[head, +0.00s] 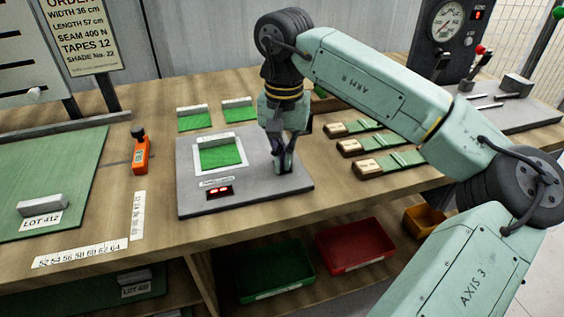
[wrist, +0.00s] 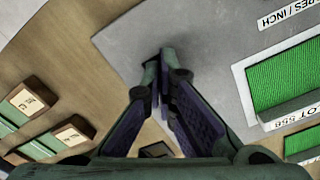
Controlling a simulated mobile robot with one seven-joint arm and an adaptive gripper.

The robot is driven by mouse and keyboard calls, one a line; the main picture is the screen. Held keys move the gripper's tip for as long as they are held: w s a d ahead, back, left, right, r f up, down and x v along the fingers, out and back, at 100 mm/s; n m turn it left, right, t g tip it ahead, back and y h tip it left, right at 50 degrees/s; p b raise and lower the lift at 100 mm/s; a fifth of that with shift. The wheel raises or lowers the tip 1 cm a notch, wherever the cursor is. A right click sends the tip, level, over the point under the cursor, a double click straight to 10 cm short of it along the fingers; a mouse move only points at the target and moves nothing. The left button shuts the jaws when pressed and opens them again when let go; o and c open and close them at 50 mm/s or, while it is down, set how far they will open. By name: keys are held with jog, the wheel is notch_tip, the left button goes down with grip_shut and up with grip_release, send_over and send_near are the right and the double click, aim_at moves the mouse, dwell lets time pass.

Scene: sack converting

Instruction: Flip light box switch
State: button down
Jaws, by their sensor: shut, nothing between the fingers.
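The light box appears to be the flat grey panel (head: 245,202) on the bench, with a white-framed green swatch (head: 221,156) and a small red-lit display (head: 219,192). My gripper (head: 283,168) points down over the panel's right part, its fingers shut and empty. In the wrist view, my fingertips (wrist: 166,56) are together over the grey panel (wrist: 205,50), near its edge. The green swatch (wrist: 290,75) lies to their right there. I cannot make out a switch; my fingers may hide it. Whether the fingertips touch the panel is unclear.
Several green sample cards with wooden ends (head: 371,146) lie right of the panel. An orange handheld tool (head: 140,153) lies to its left. A gauge (head: 447,20) stands at the back right. Green (head: 275,272) and red bins (head: 355,245) sit below the benchtop.

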jog(key=shift+r+p, duration=2.5)
jog(key=shift+r, duration=0.95)
jog(key=shift+f, duration=0.1)
